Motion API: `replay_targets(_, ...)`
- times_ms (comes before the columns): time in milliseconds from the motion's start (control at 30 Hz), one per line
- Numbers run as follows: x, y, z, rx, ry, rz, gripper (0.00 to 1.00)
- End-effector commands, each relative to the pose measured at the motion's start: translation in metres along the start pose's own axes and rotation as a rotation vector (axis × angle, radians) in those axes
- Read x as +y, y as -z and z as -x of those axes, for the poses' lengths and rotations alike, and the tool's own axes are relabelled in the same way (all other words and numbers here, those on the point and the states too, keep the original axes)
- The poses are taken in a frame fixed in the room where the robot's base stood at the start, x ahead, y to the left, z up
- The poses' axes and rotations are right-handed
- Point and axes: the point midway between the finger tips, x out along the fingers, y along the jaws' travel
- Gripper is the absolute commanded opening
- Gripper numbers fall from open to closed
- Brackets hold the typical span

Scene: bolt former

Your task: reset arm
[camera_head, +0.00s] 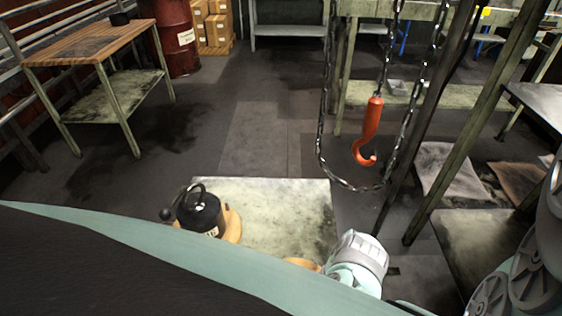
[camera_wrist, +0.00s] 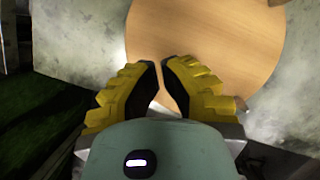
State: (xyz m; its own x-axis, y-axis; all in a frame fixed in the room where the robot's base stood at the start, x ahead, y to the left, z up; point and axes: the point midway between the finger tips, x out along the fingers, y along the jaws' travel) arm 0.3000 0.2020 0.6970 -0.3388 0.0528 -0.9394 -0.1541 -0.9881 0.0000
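My gripper (camera_wrist: 160,62) shows in the wrist view, with yellow fingers and black pads. Its fingertips are a little apart, with a narrow gap between them and nothing held. It is over a round, light wooden disc (camera_wrist: 225,45) that lies on a pale, stained surface. I cannot tell how high the fingers are above the disc. In the head view my teal arm crosses the bottom of the picture, and the gripper cannot be made out there.
An orange hook (camera_head: 370,125) and chains (camera_head: 322,120) hang at the right, near green posts. A wood-topped table (camera_head: 85,45) and red barrel (camera_head: 177,38) stand at the back left. Floor between is clear.

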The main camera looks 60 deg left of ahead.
Motion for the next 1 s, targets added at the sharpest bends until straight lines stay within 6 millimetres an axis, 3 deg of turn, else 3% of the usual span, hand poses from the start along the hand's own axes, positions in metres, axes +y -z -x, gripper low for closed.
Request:
replay_targets(333, -0.001, 0.0, 0.036, 0.004, 0.0, 0.006, 0.0)
replay_targets(767, -0.001, 0.001, 0.044, 0.007, 0.003, 0.005, 0.0)
replay_targets(867, -0.004, 0.013, 0.049, 0.057, 0.032, 0.005, 0.0)
replay_targets(1000, -0.016, 0.059, 0.069, 0.251, 0.135, 0.011, 0.0)
